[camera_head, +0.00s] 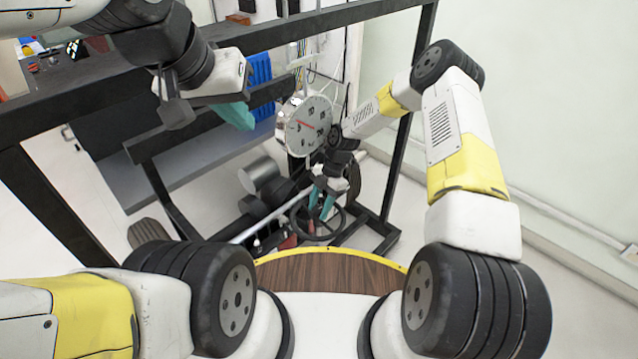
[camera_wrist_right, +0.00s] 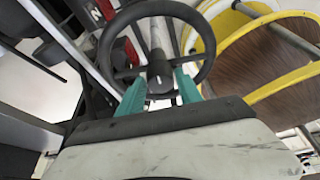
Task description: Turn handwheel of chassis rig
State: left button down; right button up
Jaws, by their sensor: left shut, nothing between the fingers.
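The dark handwheel (camera_head: 318,238) is low on the chassis rig, in front of my base. In the right wrist view the handwheel (camera_wrist_right: 208,45) shows as a black ring with spokes and a central hub. My right gripper (camera_head: 321,208) reaches down to the wheel. In its wrist view the teal fingers of the right gripper (camera_wrist_right: 160,80) are apart, one on each side of the hub, inside the lower part of the ring. Whether they touch it is unclear. My left gripper (camera_head: 236,115) is shut and empty, high to the left, away from the wheel.
A white round gauge (camera_head: 304,126) with a red needle stands above the wheel. Dark frame beams (camera_head: 350,14) surround the area. A grey cylinder (camera_head: 260,172) and a pale rod (camera_head: 262,218) lie left of the wheel. A blue crate (camera_head: 260,75) is behind.

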jog(key=shift+o, duration=1.1)
jog(key=v, duration=0.7)
jog(key=shift+w+r, duration=0.15)
jog(key=shift+r, duration=0.2)
jog(key=shift+d, duration=0.15)
